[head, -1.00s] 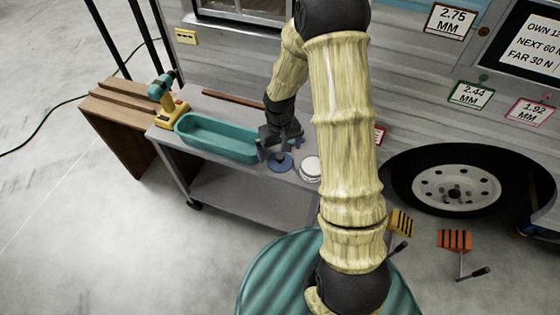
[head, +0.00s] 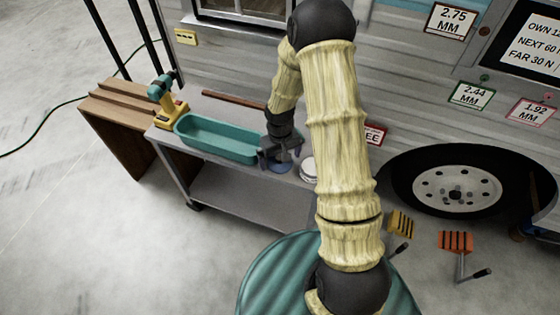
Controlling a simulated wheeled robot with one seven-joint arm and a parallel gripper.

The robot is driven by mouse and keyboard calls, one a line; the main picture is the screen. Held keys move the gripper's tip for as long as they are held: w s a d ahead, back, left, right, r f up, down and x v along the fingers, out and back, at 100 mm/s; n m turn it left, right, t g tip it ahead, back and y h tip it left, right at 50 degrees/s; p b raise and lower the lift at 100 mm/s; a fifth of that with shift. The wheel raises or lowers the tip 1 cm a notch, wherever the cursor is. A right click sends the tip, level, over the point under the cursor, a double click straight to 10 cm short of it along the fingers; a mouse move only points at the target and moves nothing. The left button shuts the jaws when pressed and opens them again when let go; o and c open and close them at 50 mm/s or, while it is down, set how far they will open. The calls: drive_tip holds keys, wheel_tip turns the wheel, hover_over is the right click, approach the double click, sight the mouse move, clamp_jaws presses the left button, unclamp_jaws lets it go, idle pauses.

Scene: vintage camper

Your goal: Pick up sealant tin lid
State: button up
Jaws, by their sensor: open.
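A white round tin (head: 308,168) stands just right of the disc, partly hidden by my arm.
The teal tray (head: 215,139) is close on the gripper's left. A yellow and teal drill (head: 165,98) stands at the bench's left end. A brown strip (head: 233,99) lies along the back by the camper wall. The workbench (head: 183,160) has bare surface at its front left edge.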

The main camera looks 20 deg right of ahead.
sight(280, 157)
drive_tip(key=shift+c, duration=0.2)
drive_tip(key=c, duration=1)
wheel_tip(280, 157, up, 10)
drive_tip(key=shift+r+p, duration=0.1)
drive_tip(key=shift+p, duration=0.6)
